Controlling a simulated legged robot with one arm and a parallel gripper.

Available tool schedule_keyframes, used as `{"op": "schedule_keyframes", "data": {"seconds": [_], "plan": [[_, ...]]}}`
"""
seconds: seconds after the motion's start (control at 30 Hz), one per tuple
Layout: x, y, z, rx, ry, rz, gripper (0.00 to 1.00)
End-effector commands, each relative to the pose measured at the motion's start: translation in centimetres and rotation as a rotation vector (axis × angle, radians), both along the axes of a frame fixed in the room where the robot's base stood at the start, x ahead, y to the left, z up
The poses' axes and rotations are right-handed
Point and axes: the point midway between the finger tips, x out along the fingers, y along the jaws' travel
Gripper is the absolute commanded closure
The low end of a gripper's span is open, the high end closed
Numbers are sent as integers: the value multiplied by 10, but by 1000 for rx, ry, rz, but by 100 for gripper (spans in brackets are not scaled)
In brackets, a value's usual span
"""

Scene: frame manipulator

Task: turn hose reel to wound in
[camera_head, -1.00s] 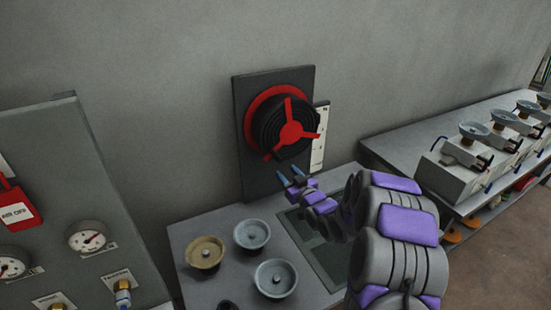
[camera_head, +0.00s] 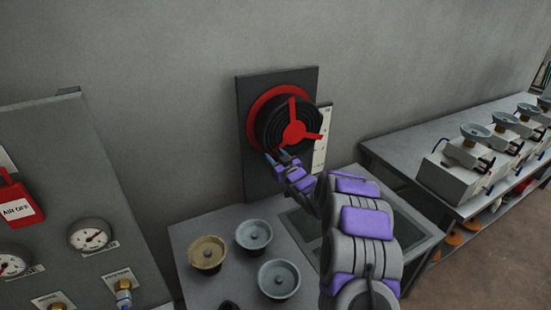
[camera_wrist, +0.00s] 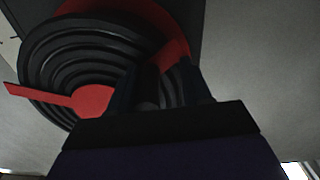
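The hose reel (camera_head: 285,122) is a black ribbed drum with a red back disc and a red three-spoked hub, on a dark wall panel. My gripper (camera_head: 277,156) is at the lower-left edge of the reel, over the end of the lower-left spoke. In the wrist view the reel (camera_wrist: 60,55) fills the upper left, with the red hub (camera_wrist: 92,100) left of my fingers. The two fingers (camera_wrist: 163,85) are apart, with a dark piece and part of a red spoke between them. Whether they touch the spoke is unclear.
A white marked plate (camera_head: 321,140) is right of the reel. Several round bowls, including a tan one (camera_head: 207,253), stand on the bench (camera_head: 185,235) below. A gauge panel (camera_head: 60,170) stands at left. A bench with several machines (camera_head: 465,155) is at right.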

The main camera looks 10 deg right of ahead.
Motion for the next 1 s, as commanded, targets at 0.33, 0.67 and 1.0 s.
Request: {"op": "schedule_keyframes", "data": {"seconds": [0.33,0.67,1.0], "plan": [[0,1,-1,-2,1,-2,62],[0,1,-2,-2,2,-1,94],[0,1,-3,-2,5,-1,100]]}}
